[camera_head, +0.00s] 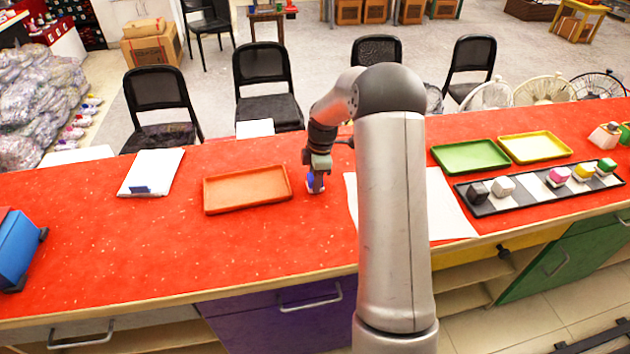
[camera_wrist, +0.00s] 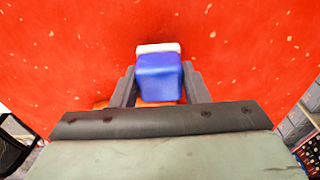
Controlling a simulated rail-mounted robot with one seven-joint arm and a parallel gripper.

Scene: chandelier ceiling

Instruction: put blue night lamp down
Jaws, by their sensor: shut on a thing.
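The blue night lamp (camera_wrist: 160,77), a small blue block with a white end, sits between the fingers of my gripper (camera_wrist: 160,92) in the wrist view. My gripper is shut on it. In the head view my gripper (camera_head: 316,186) points down at the red counter (camera_head: 270,235), just right of the orange tray. A bit of the lamp's blue and white (camera_head: 311,184) shows at the fingertips, at or very close to the counter surface. I cannot tell whether it touches the counter.
The orange tray (camera_head: 247,189) lies close on the left. A white sheet (camera_head: 446,205) lies right, partly behind my arm. Green (camera_head: 470,156) and yellow (camera_head: 534,147) trays and a black rack (camera_head: 538,188) with several small lamps are farther right. The counter's front middle is clear.

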